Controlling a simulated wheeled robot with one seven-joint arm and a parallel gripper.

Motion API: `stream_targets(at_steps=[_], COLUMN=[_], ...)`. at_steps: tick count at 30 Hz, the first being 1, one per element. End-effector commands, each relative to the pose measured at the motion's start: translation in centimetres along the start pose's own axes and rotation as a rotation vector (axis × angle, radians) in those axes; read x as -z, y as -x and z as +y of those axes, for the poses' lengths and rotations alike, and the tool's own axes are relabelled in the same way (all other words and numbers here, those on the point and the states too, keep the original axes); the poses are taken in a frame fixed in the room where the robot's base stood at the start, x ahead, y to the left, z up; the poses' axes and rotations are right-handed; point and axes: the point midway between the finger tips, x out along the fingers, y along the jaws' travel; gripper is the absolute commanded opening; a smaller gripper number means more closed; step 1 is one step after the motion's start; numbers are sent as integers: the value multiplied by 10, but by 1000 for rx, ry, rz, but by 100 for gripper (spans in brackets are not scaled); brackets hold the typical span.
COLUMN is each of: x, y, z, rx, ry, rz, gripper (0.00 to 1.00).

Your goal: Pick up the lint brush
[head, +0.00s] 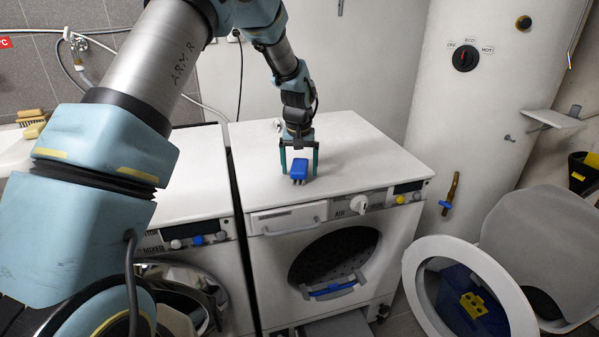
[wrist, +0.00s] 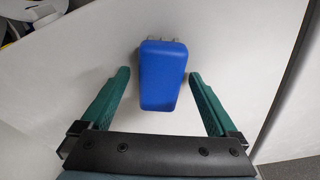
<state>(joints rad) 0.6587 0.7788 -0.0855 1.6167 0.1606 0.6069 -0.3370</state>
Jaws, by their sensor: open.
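A blue block-like piece (head: 299,168) with short grey stubs along one edge, likely the lint brush, is on the white top of the right-hand machine (head: 345,140). In the wrist view the blue piece (wrist: 162,75) lies between the two green fingers, its stubs at the far end. My gripper (head: 299,173) is open and points down over it, one finger on each side. In the wrist view gaps show between my gripper's fingers (wrist: 160,78) and the blue sides. The piece's underside is hidden.
The machine's top is otherwise mostly clear. A second white machine (head: 185,185) stands to the left across a narrow dark gap. A tall white boiler (head: 490,100) stands at the right. An open round door (head: 425,275) sticks out at lower right. Tan brushes (head: 30,116) lie far left.

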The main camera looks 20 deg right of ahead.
Motion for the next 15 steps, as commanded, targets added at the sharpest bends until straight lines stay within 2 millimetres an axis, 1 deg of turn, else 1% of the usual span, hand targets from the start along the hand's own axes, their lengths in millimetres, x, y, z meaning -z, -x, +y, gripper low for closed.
stream_targets(at_steps=[11,15], x=[0,0], y=[-2,-2], z=[0,0], rx=[0,0], ry=[0,0], rz=[0,0], gripper=[95,79])
